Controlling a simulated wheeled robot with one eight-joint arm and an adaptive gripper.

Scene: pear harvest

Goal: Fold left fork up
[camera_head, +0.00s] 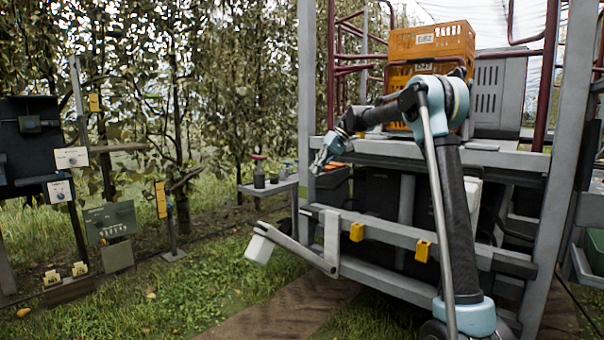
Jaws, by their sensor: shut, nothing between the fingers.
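A grey fork (292,246) sticks out to the left from the lower rail of the cart frame. It slopes slightly upward toward its outer end, where a white block (259,248) hangs. Its inner end meets an upright grey plate (332,243) at the rail's left end. My gripper (319,164) is shut and empty. In the picture it is above the fork, apart from it, near the left end of the upper beam. My arm reaches to it from the right, in front of the cart.
The lower rail (390,238) carries two yellow clips (357,232) (423,250). Orange crates (432,40) stand on the cart above the upper beam (470,157). A small side table (268,187) holds tools behind the fork. Open grass lies at the left, with boards and posts beyond.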

